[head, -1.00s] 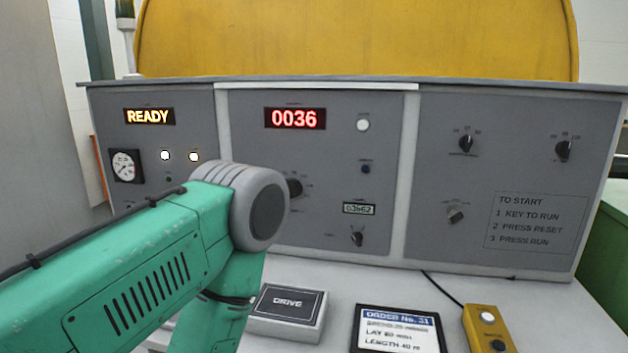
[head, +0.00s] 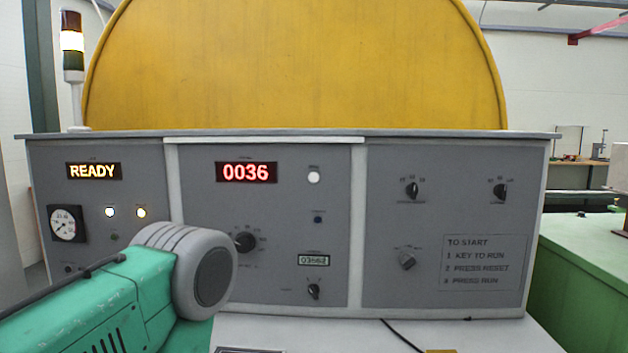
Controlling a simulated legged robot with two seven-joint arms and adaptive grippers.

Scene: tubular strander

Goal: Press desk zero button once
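The grey control desk (head: 258,270) faces me, with a red counter display (head: 246,172) reading 0036 in its middle panel. A round white button or lamp (head: 314,177) sits to the right of the counter, with a small label above it too blurred to read. A small dark blue button (head: 318,219) sits below it, its label also unreadable. I cannot tell which of these is the zero button. My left arm reaches in from the lower left in front of the desk, and its gripper is outside the picture. My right gripper does not show.
An amber READY display (head: 93,171), a gauge (head: 66,224) and two lit lamps are on the left panel. Several dark knobs, including one (head: 245,242) beside my arm, stand out from the desk. A start notice (head: 484,263) is at right. A green bench (head: 585,255) stands beyond the desk.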

